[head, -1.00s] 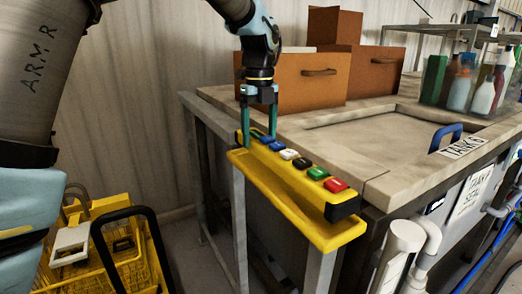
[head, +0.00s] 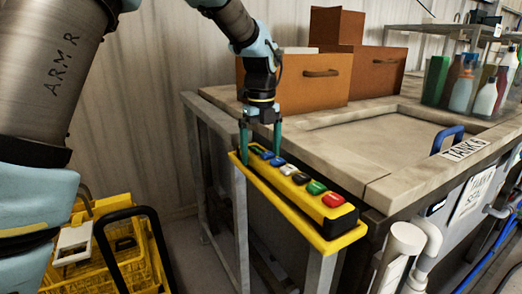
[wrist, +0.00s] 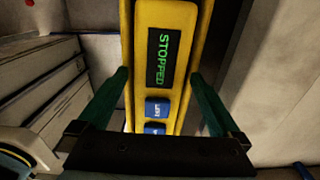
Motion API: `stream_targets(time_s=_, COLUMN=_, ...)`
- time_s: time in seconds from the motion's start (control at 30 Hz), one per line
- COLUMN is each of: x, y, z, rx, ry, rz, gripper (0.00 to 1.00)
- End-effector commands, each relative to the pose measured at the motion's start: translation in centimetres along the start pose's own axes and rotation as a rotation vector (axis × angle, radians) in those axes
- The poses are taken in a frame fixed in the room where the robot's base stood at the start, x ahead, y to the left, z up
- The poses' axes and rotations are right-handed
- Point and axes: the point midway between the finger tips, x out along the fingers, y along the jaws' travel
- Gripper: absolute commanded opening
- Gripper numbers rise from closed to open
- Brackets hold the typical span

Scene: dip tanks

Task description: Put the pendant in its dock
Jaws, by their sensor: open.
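The pendant (head: 300,179), a long yellow and black control box with a row of coloured buttons, lies along the yellow dock (head: 327,246) at the tank bench's left end. It looks seated low in the dock, though its underside is hidden. My gripper (head: 261,150) is open, its two green fingers on either side of the pendant's far end. In the wrist view the pendant (wrist: 178,97) shows a green "STOPPED" display and blue buttons between the spread fingers, with a gap beside each finger.
The tank bench (head: 385,185) is right of the dock, with a closed lid and blue handle (head: 447,138). Brown boxes (head: 305,84) stand behind my gripper. A yellow basket (head: 85,255) is on the floor at left. Bottles (head: 484,99) stand at the back right.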

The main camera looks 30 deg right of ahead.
Motion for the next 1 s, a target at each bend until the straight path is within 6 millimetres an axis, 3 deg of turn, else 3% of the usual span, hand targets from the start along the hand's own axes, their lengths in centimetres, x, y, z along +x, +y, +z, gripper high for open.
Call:
stream_targets(time_s=0.23, x=-1.1, y=-0.1, z=0.1, rx=-0.001, ry=-0.002, rz=-0.004, gripper=1.00)
stream_targets(time_s=0.7, x=-10.1, y=-0.1, z=0.1, rx=-0.001, ry=-0.004, rz=-0.003, gripper=1.00)
stream_targets(time_s=1.0, x=-12.1, y=0.0, z=0.1, rx=-0.001, ry=-0.001, rz=0.000, gripper=1.00)
